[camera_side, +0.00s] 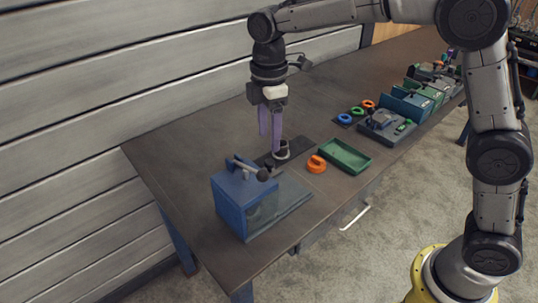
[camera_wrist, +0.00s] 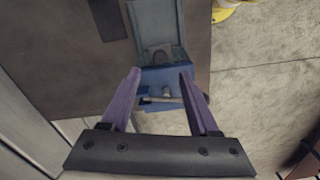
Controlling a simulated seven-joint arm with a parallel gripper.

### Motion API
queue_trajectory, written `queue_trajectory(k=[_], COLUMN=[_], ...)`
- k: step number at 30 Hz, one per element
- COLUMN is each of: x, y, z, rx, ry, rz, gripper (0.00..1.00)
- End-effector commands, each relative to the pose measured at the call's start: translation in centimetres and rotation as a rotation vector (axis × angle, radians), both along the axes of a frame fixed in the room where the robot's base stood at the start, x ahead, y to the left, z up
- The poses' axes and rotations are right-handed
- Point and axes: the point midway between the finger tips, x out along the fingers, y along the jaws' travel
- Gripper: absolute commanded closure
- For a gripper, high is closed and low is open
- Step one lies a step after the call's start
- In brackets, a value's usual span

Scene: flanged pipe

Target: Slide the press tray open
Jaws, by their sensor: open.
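The blue press (camera_side: 232,203) stands near the front left of the table, with a lever ending in a dark ball (camera_side: 263,174) on top. A flat grey-blue tray or base plate (camera_side: 292,196) extends from its right side; I cannot tell how far the sliding part is out. In the wrist view, the press (camera_wrist: 160,75) lies between my fingers, with the grey-blue channel (camera_wrist: 170,22) beyond it. My gripper (camera_side: 270,142) points down with purple fingers apart and empty, above and behind the press. It also shows in the wrist view (camera_wrist: 160,72).
An orange ring (camera_side: 317,164) and a green tray (camera_side: 346,156) lie to the right. More fixtures (camera_side: 388,125) line the table farther back. A plank wall is behind.

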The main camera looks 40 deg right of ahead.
Motion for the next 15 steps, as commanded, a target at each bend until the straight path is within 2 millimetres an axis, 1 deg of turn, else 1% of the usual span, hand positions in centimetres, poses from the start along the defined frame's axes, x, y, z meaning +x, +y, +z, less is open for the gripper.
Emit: queue_trajectory(k=[1,6,10,15], x=[-0.1,-0.1,-0.1,0.0], y=[0.0,0.0,0.0,0.0], z=[-1.1,-4.0,-5.6,-6.5], rx=[-0.002,-0.001,-0.001,-0.001], ry=[0.006,0.004,0.003,0.001], rz=[0.0,0.0,0.0,0.0], gripper=[0.39,0.39,0.39,0.39])
